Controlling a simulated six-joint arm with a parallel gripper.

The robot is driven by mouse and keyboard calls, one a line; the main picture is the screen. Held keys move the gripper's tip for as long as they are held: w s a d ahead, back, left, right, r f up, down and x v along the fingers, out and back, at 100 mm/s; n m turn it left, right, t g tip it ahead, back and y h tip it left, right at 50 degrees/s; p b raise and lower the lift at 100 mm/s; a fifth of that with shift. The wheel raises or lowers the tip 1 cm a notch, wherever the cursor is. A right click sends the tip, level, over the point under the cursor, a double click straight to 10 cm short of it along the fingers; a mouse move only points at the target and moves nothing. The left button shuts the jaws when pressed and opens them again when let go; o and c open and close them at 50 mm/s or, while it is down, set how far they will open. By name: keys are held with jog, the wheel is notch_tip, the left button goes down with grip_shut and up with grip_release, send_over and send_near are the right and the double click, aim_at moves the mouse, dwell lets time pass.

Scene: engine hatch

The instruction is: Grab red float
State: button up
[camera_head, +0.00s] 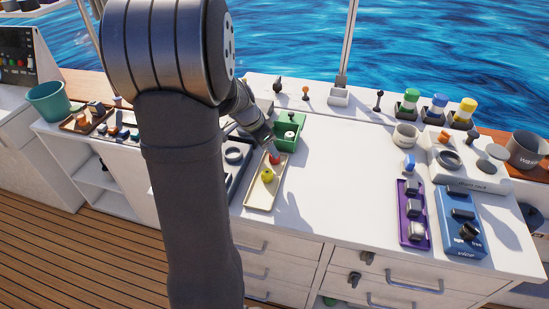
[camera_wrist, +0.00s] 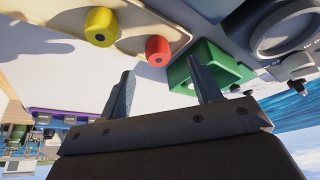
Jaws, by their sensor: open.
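The red float (camera_head: 275,159) lies at the far end of a cream tray (camera_head: 254,202) on the white counter. A yellow float (camera_head: 267,176) sits beside it in the same tray. In the wrist view the red float (camera_wrist: 158,51) is beyond my fingertips, between them and a little above, with the yellow float (camera_wrist: 101,27) to its left. My gripper (camera_wrist: 163,78) is open and empty, its two fingers apart and not touching the float. In the head view my gripper (camera_head: 270,141) is just above the tray's far end, partly hidden by my arm.
A green box (camera_head: 302,128) stands right behind the tray, close to my right finger in the wrist view. The counter to the right is clear up to the purple tray (camera_head: 402,214) and blue box (camera_head: 449,240).

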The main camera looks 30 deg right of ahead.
jog(key=x, duration=0.5)
jog(key=shift+s+d, duration=0.1)
jog(key=shift+s, duration=0.1)
jog(key=shift+c, duration=0.5)
jog(key=c, duration=1)
